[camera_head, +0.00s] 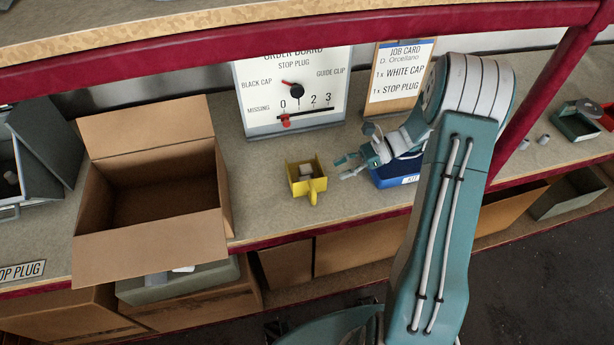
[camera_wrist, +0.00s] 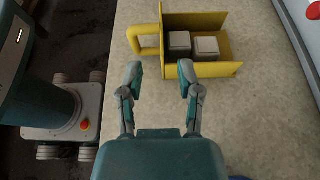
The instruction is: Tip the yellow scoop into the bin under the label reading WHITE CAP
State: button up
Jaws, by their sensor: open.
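The yellow scoop (camera_head: 313,188) stands on the bench below the order board, its handle toward the front edge. My gripper (camera_head: 346,167) is just right of the scoop in the head view. In the wrist view my gripper (camera_wrist: 160,72) has its fingers spread with nothing between them, short of the scoop and its handle, not touching. No bin labelled WHITE CAP shows; those words appear only on the job card (camera_head: 398,78).
An open cardboard box (camera_head: 150,245) stands left of the scoop. A grey bin (camera_head: 50,150) and a STOP PLUG label (camera_head: 22,271) are farther left. A blue KIT tray (camera_head: 392,177) sits behind my arm. The order board (camera_head: 293,92) stands behind. A red shelf rail (camera_head: 250,38) crosses above.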

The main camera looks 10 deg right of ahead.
send_near(293, 191)
jog(key=shift+a+r, duration=0.2)
jog(key=shift+f+x, duration=0.2)
jog(key=shift+x, duration=1.05)
jog(key=shift+f+x, duration=0.2)
jog(key=shift+x, duration=1.05)
jog(key=shift+w+d, duration=0.1)
jog(key=shift+d, duration=0.05)
grip_shut()
